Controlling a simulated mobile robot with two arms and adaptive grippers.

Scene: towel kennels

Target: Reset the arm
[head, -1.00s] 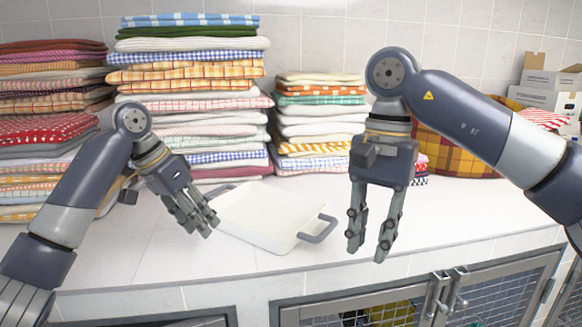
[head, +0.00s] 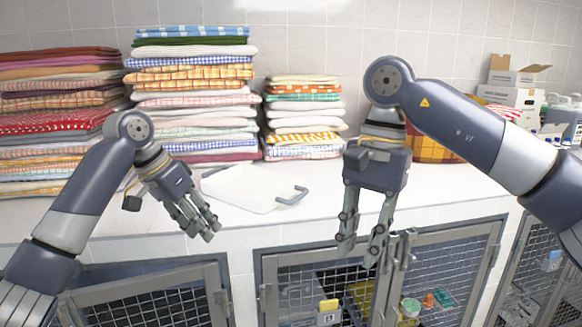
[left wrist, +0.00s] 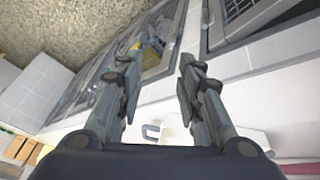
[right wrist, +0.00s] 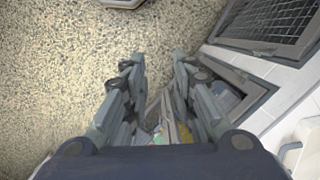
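My left gripper (head: 203,229) hangs at the left of the head view, in front of the counter edge and left of the white tray. In the left wrist view its two fingers (left wrist: 160,75) stand apart with nothing between them. My right gripper (head: 360,258) points down in front of the mesh doors, right of the tray. In the right wrist view its fingers (right wrist: 158,65) are apart and empty, with speckled floor beyond. Both arms are bent, held in front of the counter.
A white tray (head: 245,188) with grey handles lies on the white counter (head: 400,196). Several stacks of folded towels (head: 195,95) stand along the wall. A plaid basket (head: 432,147), boxes (head: 515,85) and bottles are at the right. Mesh kennel doors (head: 300,290) lie below the counter.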

